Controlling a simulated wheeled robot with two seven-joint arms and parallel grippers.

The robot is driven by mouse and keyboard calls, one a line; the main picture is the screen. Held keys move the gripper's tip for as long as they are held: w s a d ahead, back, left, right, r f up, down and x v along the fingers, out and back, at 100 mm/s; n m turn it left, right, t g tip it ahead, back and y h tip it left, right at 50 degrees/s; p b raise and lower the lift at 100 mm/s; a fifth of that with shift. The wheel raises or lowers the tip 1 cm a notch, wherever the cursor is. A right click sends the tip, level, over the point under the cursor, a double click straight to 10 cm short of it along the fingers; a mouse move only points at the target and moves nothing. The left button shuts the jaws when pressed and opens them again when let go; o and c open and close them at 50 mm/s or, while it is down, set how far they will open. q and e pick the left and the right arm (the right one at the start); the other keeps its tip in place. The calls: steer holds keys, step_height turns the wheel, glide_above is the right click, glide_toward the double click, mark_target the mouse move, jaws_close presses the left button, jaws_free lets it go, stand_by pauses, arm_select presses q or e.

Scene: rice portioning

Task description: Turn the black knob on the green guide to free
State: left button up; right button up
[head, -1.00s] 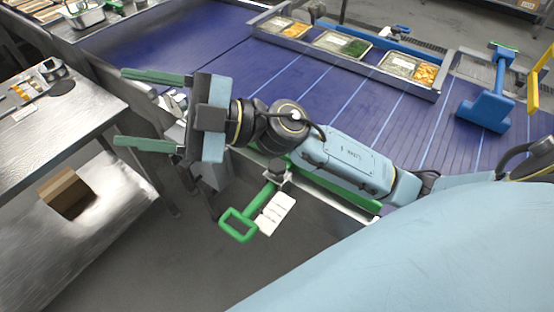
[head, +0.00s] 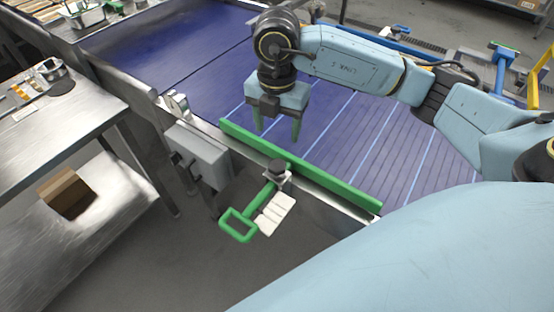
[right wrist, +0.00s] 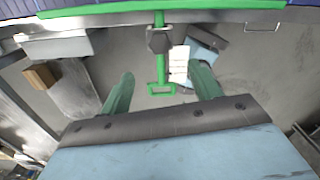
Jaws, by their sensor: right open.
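The green guide (head: 330,183) is a long bar along the near edge of the blue conveyor, with a green handle (head: 239,225) hanging out toward me. The black knob (head: 277,166) sits on a bracket where the handle meets the bar. In the right wrist view the knob (right wrist: 160,40) is above the gap between my fingers, with the handle loop below it. My right gripper (head: 278,136) points down over the conveyor, behind the bar and apart from the knob. It is open and empty, its green fingers spread in the right wrist view (right wrist: 161,88). My left gripper is not in view.
A white label card (head: 275,214) hangs beside the handle. A grey box (head: 198,155) is fixed to the conveyor side at left. A steel table (head: 60,125) stands at left with a cardboard box (head: 66,193) below. The floor around the handle is clear.

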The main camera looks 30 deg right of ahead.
mark_target(277, 165)
step_height(277, 165, down, 12)
steer(key=shift+r, duration=0.1)
stand_by(0.4)
steer(key=c, duration=1)
